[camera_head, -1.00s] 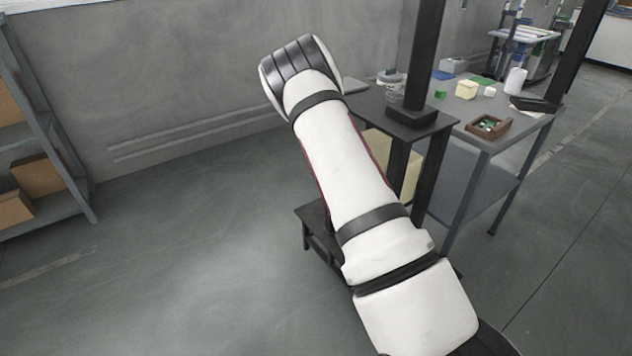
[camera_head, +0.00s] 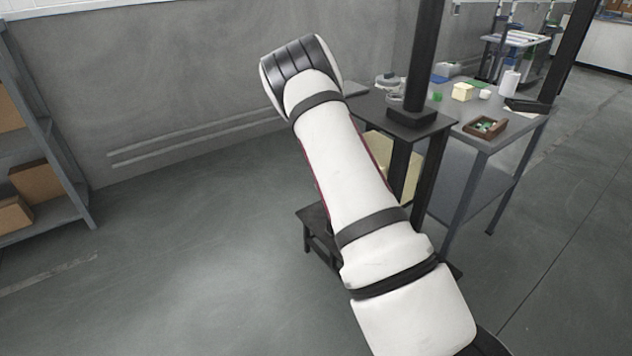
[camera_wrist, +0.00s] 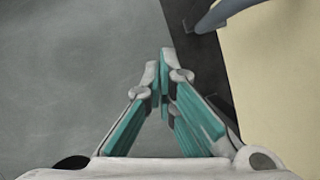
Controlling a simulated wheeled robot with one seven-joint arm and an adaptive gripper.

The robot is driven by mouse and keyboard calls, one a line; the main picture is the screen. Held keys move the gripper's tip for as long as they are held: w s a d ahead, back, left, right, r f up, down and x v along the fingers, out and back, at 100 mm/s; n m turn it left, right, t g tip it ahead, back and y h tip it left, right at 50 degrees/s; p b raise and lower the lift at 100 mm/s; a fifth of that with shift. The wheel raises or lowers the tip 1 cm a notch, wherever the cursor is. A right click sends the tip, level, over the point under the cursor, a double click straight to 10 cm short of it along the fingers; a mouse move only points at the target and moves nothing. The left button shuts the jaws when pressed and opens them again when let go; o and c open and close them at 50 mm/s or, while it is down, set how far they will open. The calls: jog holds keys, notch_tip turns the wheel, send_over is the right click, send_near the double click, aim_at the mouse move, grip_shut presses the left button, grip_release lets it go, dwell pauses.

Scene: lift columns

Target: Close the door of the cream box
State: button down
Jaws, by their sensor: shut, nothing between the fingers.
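The cream box (camera_head: 378,148) shows in the head view behind my arm, low beside the dark stand; my arm and dark posts hide much of it. In the wrist view a flat cream panel (camera_wrist: 278,85) fills the right side, with a grey curved handle (camera_wrist: 222,12) at its top left. My arm hides my gripper in the head view. How far the door stands open cannot be told.
A grey workbench (camera_head: 500,147) at the right carries a brown tray (camera_head: 487,127) and several small items. A low dark stool (camera_head: 312,218) stands beside the arm. A shelf (camera_head: 55,205) with cardboard boxes is at the left. The floor at centre left is clear.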

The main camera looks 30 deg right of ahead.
jog(key=s+a+r+p, duration=0.2)
jog(key=a+r, duration=0.1)
jog(key=r, duration=0.6)
jog(key=shift+r, duration=0.15)
jog(key=shift+s+a+r, duration=0.1)
jog(key=shift+s+a, duration=0.05)
jog(key=s+a+r+n+g+y, duration=0.1)
jog(key=s+a+r+n+y, duration=0.4)
jog(key=s+a+r+n, duration=1.55)
jog(key=s+a+r+n+g+h, duration=0.1)
jog(key=s+a+n+h, duration=0.1)
jog(key=s+n, duration=1)
jog(key=s+a+r+n+g+h, duration=0.15)
jog(key=s+n, duration=0.55)
jog(key=s, duration=0.8)
notch_tip(320, 180, up, 15)
jog(key=t+p, duration=0.3)
jog(key=p, duration=1)
jog(key=shift+w+a+p, duration=0.15)
jog(key=shift+w+p, duration=0.05)
jog(key=shift+p, duration=0.1)
